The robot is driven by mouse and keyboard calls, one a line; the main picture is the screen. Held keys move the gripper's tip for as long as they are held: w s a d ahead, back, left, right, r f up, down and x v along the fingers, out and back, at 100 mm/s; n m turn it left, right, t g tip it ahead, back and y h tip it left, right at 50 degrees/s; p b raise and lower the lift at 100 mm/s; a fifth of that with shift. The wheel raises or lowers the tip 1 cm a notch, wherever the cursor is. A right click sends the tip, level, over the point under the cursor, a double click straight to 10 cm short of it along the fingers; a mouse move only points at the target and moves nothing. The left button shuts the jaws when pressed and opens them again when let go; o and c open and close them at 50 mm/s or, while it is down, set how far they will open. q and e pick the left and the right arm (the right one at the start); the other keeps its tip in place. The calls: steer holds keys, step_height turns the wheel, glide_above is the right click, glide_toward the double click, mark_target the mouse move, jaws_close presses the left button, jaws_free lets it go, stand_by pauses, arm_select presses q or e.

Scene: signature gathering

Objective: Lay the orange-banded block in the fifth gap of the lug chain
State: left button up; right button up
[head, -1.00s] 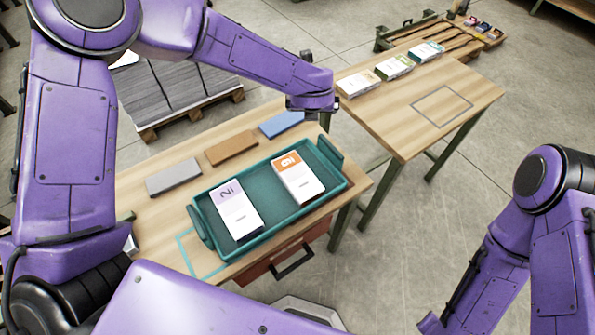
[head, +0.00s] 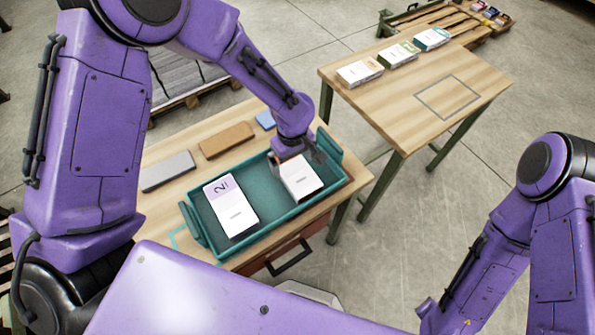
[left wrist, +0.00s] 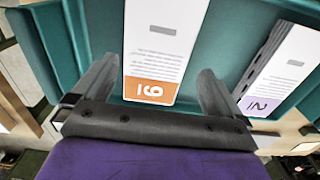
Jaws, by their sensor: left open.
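The orange-banded block (head: 302,181) lies in the right part of a teal tray (head: 262,233) on the near table. In the left wrist view, the white block (left wrist: 163,55) with its orange numbered band lies between my open fingers. My left gripper (head: 298,158) is open just over its banded end, hiding the band in the head view; I cannot tell whether the fingers touch it. A purple-banded block (head: 232,207) lies to its left in the tray. I cannot make out the lug chain. My right gripper is out of view; only its arm shows.
Grey (head: 167,171), brown (head: 227,139) and blue (head: 265,120) flat pieces lie behind the tray. A second table (head: 425,125) at the right holds three white blocks with coloured bands and a bare outlined rectangle (head: 447,97). Pallets stand on the floor behind.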

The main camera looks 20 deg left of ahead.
mark_target(294, 170)
arm_select(q)
steer(key=f, duration=0.4)
steer(key=shift+w+d+f+p, duration=0.1)
steer(key=shift+w+f+p, duration=0.1)
steer(key=shift+f+p, duration=0.15)
steer(key=shift+s+r, duration=0.1)
steer(key=c, duration=1.1)
